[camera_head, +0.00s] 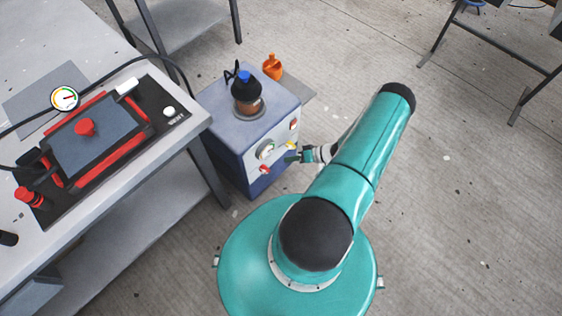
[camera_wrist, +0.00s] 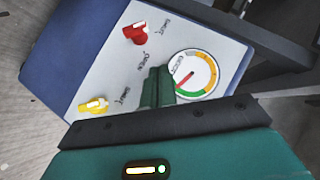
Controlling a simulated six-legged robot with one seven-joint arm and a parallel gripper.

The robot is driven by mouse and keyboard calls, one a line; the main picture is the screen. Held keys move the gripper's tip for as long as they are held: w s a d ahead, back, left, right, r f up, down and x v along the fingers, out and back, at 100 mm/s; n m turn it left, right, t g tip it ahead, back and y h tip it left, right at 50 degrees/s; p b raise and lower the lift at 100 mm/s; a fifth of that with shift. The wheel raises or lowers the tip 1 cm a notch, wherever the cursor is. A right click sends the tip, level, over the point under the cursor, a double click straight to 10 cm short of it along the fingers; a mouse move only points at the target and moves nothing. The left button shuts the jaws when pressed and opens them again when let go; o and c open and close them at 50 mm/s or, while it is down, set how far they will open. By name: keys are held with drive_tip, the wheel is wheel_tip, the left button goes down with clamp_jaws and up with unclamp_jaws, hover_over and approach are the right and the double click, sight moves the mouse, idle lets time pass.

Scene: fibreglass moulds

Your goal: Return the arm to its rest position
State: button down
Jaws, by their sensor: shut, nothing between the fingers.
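My gripper (camera_head: 292,157) is at the front face of a blue-grey box unit (camera_head: 235,135), low and beside its gauge and knobs. In the wrist view, its green fingers (camera_wrist: 157,88) are together with nothing between them, in front of the panel (camera_wrist: 118,65). I cannot tell whether they touch the panel. My teal arm is bent out to the right and reaches back toward the box; part of it hides the wrist. The dial gauge (camera_wrist: 195,74) is right of the fingers, a red valve handle (camera_wrist: 137,33) above, a yellow one (camera_wrist: 93,106) to the left.
A dark pot with a blue top (camera_head: 246,90) stands on the box. The grey workbench (camera_head: 150,180) at left holds a black-and-red mould press (camera_head: 95,145). Table legs stand at upper right. The floor at right is clear.

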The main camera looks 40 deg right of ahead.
drive_tip(key=shift+v, duration=1.05)
drive_tip(key=shift+r, duration=0.15)
drive_tip(key=w+a+r+n+g, duration=0.1)
drive_tip(key=w+r+g, duration=0.15)
drive_tip(key=r, duration=0.65)
drive_tip(key=w+a+r+n+g+h, duration=0.15)
drive_tip(key=w+r, duration=0.25)
drive_tip(key=r, duration=0.5)
drive_tip(key=w+a+r+n+g, duration=0.1)
drive_tip(key=w+r+g, duration=0.25)
drive_tip(key=r, duration=0.55)
drive_tip(key=w+a+r+h, duration=0.1)
drive_tip(key=a+r+h, duration=0.1)
drive_tip(key=a+r, duration=0.5)
drive_tip(key=a+r+h, duration=0.1)
drive_tip(key=a+r, duration=0.3)
drive_tip(key=r, duration=0.6)
drive_tip(key=s+a+r+t+h, duration=0.3)
drive_tip(key=s+a+r, duration=1.1)
drive_tip(key=r, duration=0.3)
drive_tip(key=shift+a+h, duration=0.3)
drive_tip(key=shift+h, duration=0.05)
